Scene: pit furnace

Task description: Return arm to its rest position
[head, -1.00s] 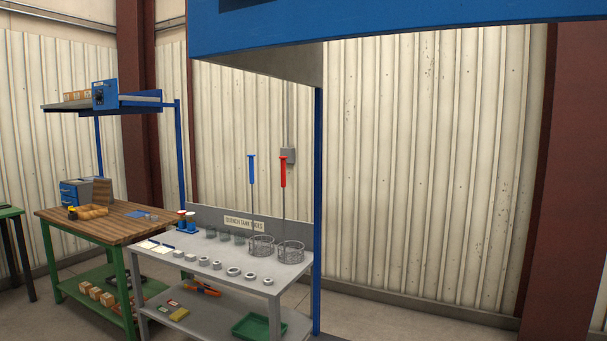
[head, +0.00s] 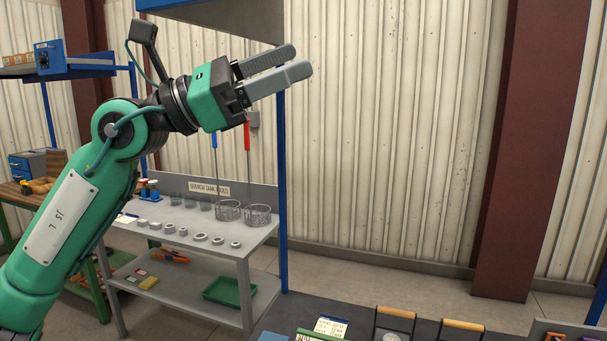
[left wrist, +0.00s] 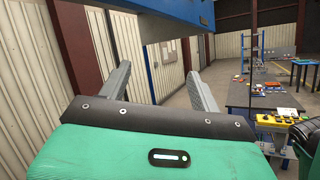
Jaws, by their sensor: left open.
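My left arm is green and comes in from the left in the head view. Its gripper (head: 298,62) is raised in front of the quench tank tools bench and points up and to the right. The jaws are open and empty. In the left wrist view the two grey fingers (left wrist: 160,88) stand apart with nothing between them. Behind them are a pale corrugated wall and a blue overhead beam (left wrist: 170,15). My right gripper does not show in the head view.
A grey bench (head: 190,238) holds wire baskets (head: 257,214) and several rings. A green tray (head: 229,289) lies on its lower shelf. A blue post (head: 283,190) stands at its right end. A dark surface with handled items (head: 462,326) is at the bottom right.

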